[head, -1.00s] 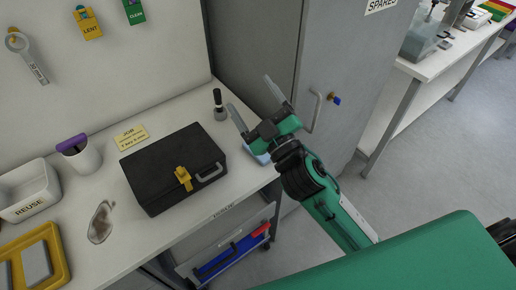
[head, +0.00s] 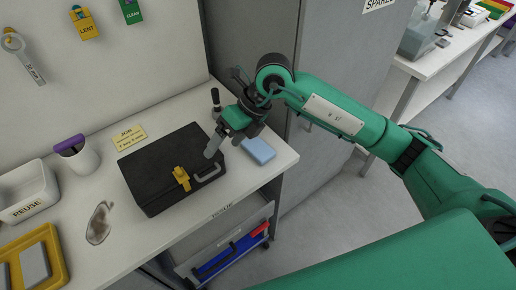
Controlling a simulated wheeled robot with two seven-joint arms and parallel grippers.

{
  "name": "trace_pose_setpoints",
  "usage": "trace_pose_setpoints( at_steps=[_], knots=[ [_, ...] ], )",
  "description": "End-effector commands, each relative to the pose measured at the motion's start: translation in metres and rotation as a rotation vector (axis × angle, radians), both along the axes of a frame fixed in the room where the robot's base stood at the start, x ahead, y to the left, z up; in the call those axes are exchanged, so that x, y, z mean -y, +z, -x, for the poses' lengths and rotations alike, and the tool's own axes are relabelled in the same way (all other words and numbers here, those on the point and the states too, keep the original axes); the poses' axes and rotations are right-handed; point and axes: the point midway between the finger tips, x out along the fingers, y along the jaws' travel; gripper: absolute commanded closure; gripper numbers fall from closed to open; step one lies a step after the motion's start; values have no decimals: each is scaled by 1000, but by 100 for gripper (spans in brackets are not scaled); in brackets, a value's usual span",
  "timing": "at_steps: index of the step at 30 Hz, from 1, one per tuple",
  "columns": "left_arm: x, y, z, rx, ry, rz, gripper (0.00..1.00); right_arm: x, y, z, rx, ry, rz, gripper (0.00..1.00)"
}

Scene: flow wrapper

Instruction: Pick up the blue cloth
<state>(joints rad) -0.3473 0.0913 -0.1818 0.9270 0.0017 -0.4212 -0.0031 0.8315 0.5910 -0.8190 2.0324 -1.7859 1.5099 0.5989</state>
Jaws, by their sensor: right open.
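The blue cloth (head: 259,150) is a small, light-blue folded pad. It lies flat near the right end of the white bench, to the right of a black case. My right gripper (head: 214,142) is over the right end of the black case, left of the cloth and apart from it. It is open and points down and to the left. One pale finger shows clearly; the other is mostly hidden. I see nothing held in it. My left gripper is not in view.
The black case (head: 160,165) has a yellow tag (head: 182,178) on its latch. A small dark-handled tool (head: 216,98) stands behind the gripper. A grey cabinet (head: 335,60) stands behind the cloth. A white REUSE bin (head: 28,192) is at the left.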

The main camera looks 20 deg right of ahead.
Motion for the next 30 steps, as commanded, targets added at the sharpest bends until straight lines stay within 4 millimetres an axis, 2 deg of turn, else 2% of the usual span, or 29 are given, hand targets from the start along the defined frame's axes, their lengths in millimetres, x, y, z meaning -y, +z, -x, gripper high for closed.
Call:
trace_pose_setpoints(
  at_steps=[1, 3, 6, 9, 14, 24, 30],
  knots=[
    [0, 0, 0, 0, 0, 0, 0, 22, 0, -13, 26, -30, 114, 20],
    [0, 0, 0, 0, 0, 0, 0, 49, 0, -26, 46, -74, 251, 20],
    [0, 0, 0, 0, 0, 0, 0, 80, 4, -39, 67, -130, 399, 20],
    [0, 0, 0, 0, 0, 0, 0, 98, 8, -45, 76, -169, 483, 20],
    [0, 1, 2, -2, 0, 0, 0, 105, -2, -48, 75, -186, 520, 20],
    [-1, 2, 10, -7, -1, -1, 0, 101, -63, -57, 75, -183, 516, 20],
    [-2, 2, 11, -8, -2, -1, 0, 100, -77, -60, 76, -181, 516, 20]
  ],
)
